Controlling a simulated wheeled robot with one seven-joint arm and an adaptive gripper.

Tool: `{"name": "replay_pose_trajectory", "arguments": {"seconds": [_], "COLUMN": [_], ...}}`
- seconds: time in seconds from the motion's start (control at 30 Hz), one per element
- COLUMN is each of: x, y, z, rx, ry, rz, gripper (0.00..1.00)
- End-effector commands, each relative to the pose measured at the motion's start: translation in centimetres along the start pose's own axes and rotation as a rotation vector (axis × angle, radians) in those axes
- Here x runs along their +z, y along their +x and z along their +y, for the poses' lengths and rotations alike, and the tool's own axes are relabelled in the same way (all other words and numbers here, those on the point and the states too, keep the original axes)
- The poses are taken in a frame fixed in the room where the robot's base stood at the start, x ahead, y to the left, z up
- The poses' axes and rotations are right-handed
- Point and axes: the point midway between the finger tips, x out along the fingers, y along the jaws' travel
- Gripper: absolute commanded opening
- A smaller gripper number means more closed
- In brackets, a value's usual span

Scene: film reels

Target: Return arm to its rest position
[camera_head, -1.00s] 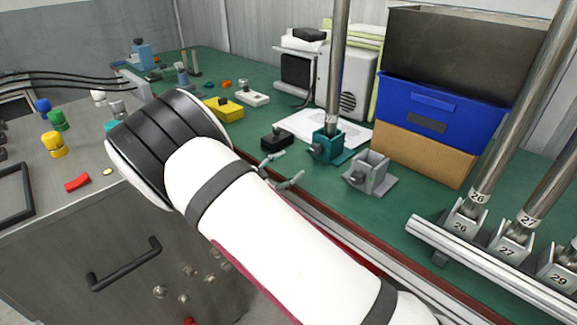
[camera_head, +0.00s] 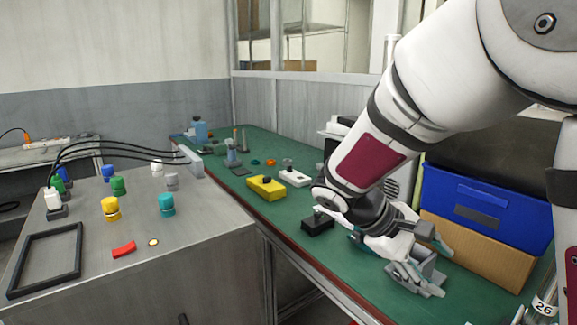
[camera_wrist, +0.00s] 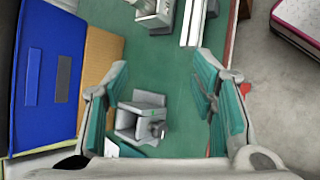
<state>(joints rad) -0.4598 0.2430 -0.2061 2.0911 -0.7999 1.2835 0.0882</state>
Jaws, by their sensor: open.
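My gripper (camera_head: 432,266) hangs over the green workbench (camera_head: 265,215) at the right of the head view, its fingers apart. In the wrist view, my gripper (camera_wrist: 163,75) has two teal-padded fingers spread wide with nothing held between them. A grey square socket (camera_wrist: 140,118) shows between and below the fingers. Whether a finger touches it I cannot tell. In the head view my arm and gripper cover the teal socket's area and much of the grey socket.
A blue bin (camera_head: 495,210) and a cardboard box (camera_head: 475,250) stand right of my gripper. A black block (camera_head: 317,223) and a yellow block (camera_head: 266,188) lie left of it. A metal cabinet (camera_head: 190,240) with coloured caps stands left. A post labelled 26 (camera_head: 545,302) shows lower right.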

Motion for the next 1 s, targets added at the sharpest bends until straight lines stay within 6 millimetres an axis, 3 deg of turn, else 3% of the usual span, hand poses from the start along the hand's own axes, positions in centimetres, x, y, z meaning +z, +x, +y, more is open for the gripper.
{"name": "replay_pose_trajectory", "arguments": {"seconds": [0.03,0.2,0.5,0.7,1.0], "x": [1.9,7.3,14.9,18.1,20.1], "y": [0.0,-0.4,-1.9,-3.2,-4.6], "z": [-0.3,-2.5,-7.8,-11.8,-15.9], "rx": [-0.055,-0.234,-0.508,-0.648,-0.768], "ry": [0.04,0.157,0.356,0.473,0.587], "rz": [0.016,0.067,0.186,0.273,0.37], "gripper": [0.52,0.52,0.52,0.52,0.52]}}
